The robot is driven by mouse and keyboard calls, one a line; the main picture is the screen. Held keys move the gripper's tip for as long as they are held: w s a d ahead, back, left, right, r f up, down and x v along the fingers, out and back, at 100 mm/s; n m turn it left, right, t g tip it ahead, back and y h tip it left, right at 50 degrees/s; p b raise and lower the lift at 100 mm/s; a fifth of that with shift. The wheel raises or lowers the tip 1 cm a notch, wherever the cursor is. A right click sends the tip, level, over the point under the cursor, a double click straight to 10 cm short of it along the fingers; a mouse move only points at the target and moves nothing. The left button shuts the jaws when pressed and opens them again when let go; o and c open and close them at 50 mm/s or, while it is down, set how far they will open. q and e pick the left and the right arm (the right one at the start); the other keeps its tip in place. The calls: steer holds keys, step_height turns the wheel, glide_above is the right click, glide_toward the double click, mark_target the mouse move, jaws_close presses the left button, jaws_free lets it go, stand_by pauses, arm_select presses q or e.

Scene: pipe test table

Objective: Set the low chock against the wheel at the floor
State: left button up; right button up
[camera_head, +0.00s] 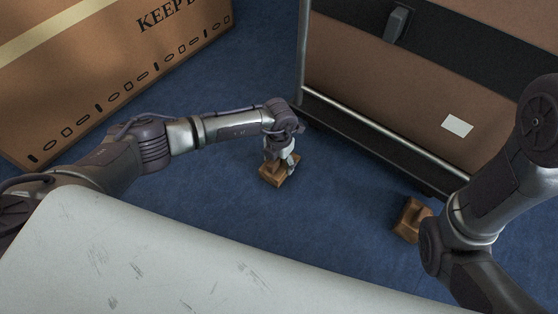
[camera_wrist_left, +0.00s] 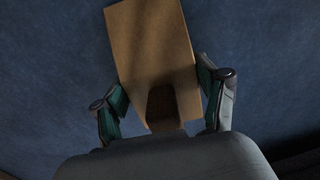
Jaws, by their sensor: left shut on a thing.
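A light brown wooden chock (camera_head: 277,178) is in my left gripper (camera_head: 283,160), at or just above the blue floor in front of the case's left corner. In the left wrist view, the chock (camera_wrist_left: 152,40) fills the space between the two fingers (camera_wrist_left: 163,100), with a dark patch near its lower end. My left gripper is shut on it. A second, darker brown chock (camera_head: 411,219) sits on the floor at the right, by the case's lower edge and partly behind my right arm. No wheel shows clearly; the case's underside is in shadow. My right gripper is out of view.
A large brown case (camera_head: 400,88) with black bands and a metal bottom rail stands at the back right. A cardboard box (camera_head: 95,75) stands at the back left. A scuffed pale surface (camera_head: 170,265) covers the front. Blue floor (camera_head: 215,165) lies open between them.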

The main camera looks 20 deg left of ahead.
arm_select(q)
steer(key=o, duration=1.4)
step_height(320, 180, up, 12)
steer(key=shift+f, duration=0.1)
